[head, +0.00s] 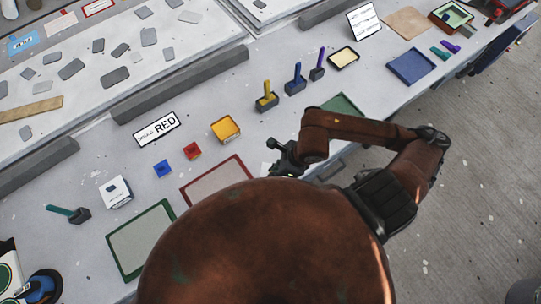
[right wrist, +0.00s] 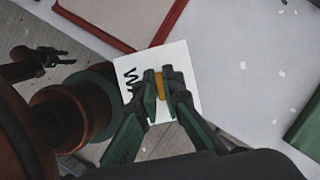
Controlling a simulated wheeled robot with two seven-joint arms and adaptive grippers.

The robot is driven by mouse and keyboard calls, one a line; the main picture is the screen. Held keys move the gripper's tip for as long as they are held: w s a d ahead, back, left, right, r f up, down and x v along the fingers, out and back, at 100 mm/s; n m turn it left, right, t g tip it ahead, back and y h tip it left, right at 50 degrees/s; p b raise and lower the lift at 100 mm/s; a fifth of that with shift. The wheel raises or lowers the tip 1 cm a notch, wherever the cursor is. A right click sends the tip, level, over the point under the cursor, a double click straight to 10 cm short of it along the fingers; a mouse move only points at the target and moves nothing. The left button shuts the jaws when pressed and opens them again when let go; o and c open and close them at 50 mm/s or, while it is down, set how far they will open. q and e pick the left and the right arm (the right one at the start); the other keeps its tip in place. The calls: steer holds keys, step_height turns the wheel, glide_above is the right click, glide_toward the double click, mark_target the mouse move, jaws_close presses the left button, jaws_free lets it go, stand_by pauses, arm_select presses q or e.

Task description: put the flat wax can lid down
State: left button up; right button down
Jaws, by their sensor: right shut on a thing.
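My right gripper (right wrist: 160,88) is shut on the orange grip (right wrist: 159,83) of a white square plate with a black zigzag mark, which looks like the wax can lid (right wrist: 180,58). The plate lies flat under the fingertips, across the line of the table's front edge; whether it touches the table I cannot tell. In the head view my right gripper (head: 283,160) is over the front of the table, right of the red-framed panel, and mostly hides the lid. A dark shape at the left of the right wrist view looks like my left gripper (right wrist: 40,65); its jaws are unclear.
The red-framed panel (head: 187,190) and a green-framed panel (head: 110,240) lie to the left. A green panel (head: 345,101) lies to the right. A white box (head: 115,191) stands farther left.

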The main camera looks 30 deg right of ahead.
steer(key=w+b, duration=0.1)
steer(key=w+d+f, duration=0.1)
steer(key=w+f+b, duration=0.1)
steer(key=shift+w+d+b, duration=0.2)
steer(key=shift+d+b, duration=0.1)
steer(key=shift+d, duration=0.1)
steer(key=w+d+f, duration=0.1)
steer(key=w+f, duration=0.1)
steer(key=w+d+f, duration=0.1)
steer(key=w+f, duration=0.1)
steer(key=w+d+f+p, duration=0.1)
steer(key=w+f, duration=0.1)
steer(key=w, duration=0.1)
steer(key=shift+d+f, duration=0.15)
steer(key=shift+w+d+f, duration=0.15)
steer(key=shift+w+f, duration=0.1)
steer(key=shift+f, duration=0.1)
step_height(320, 180, down, 3)
steer(key=shift+w, duration=0.1)
arm_select(q)
steer(key=shift+w+f, duration=0.25)
steer(key=shift+f, duration=0.9)
arm_select(e)
steer(key=shift+f, duration=0.2)
arm_select(q)
steer(key=shift+f, duration=0.1)
arm_select(e)
steer(key=shift+f, duration=0.1)
steer(key=c, duration=2.1)
jaws_free()
